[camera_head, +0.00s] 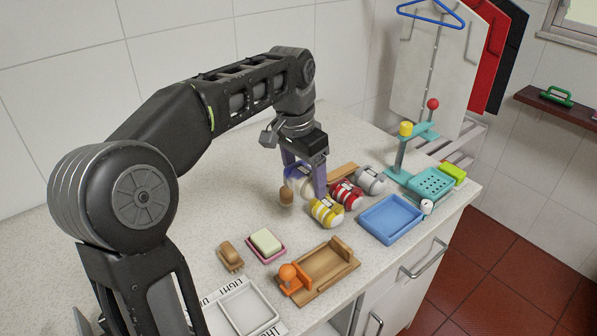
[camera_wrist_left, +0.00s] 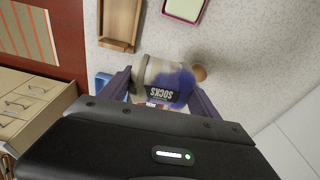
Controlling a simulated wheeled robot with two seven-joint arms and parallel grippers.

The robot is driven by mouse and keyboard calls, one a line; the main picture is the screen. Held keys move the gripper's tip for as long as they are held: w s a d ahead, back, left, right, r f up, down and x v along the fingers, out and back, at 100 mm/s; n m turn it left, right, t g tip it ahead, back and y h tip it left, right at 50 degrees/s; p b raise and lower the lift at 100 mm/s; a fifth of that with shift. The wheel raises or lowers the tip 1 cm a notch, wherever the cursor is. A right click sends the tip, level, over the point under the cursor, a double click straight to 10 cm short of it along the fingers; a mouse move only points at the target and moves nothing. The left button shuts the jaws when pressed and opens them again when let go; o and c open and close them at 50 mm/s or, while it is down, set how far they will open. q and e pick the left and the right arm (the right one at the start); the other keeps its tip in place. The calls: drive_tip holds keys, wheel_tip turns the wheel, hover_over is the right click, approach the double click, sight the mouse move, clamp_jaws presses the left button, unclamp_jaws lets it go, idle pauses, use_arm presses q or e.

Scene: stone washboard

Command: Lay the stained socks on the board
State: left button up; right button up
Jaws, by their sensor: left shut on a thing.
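My left gripper (camera_head: 306,187) is shut on a rolled pair of stained socks (camera_head: 295,173), pale with a blue-purple stain. In the left wrist view the roll (camera_wrist_left: 163,80) sits between the fingers, with a dark label reading SOCKS upside down. In the head view the fingers partly hide it, and I cannot tell whether it touches the counter. A wooden board (camera_head: 328,264) with a raised end and an orange knobbed part lies at the front, apart from the gripper. It also shows in the left wrist view (camera_wrist_left: 120,20). My right gripper is not in view.
Yellow-striped (camera_head: 326,211), red (camera_head: 346,194) and grey (camera_head: 370,180) rolls lie right of the gripper. A brown rounded object (camera_head: 286,195) stands close by. A blue tray (camera_head: 391,219), soap dish (camera_head: 266,245), brush (camera_head: 230,257) and teal stand (camera_head: 403,155) surround the area.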

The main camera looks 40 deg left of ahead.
use_arm(q)
drive_tip(key=s+d+f+m+g+h+p, duration=0.1)
drive_tip(key=s+d+m+p, duration=0.6)
drive_tip(key=m, duration=1.1)
drive_tip(key=shift+d+f+m+g+p, duration=0.4)
drive_tip(key=shift+d+f+g+p, duration=0.25)
drive_tip(key=shift+d, duration=0.55)
drive_tip(key=shift+f+b, duration=2.25)
drive_tip(key=shift+f, duration=0.6)
drive_tip(key=o, duration=1.5)
drive_tip(key=shift+c, duration=0.2)
